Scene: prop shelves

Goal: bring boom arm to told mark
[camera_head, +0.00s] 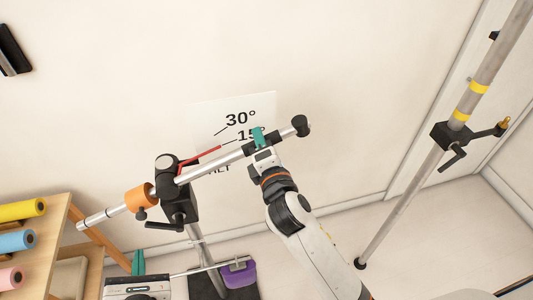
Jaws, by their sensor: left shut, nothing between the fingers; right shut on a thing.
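The silver boom arm (217,161) slopes up to the right through a black pivot head (174,195) on a stand. An orange collar (140,198) sits on its lower left part, and a black knob (300,125) caps its upper end. A red pointer (200,159) runs above the tube; its tip lies close to the 15° tick on the white card (205,115). The 30° mark is above; the lower lettering is partly hidden. My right gripper (259,138) is shut on the boom near its upper end. My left gripper (137,263) is shut and empty, below the boom's left part.
A wooden shelf (52,238) at the left holds yellow, blue and pink rolls. A tall pole (403,202) with yellow bands and a black clamp leans at the right. Floor between is clear.

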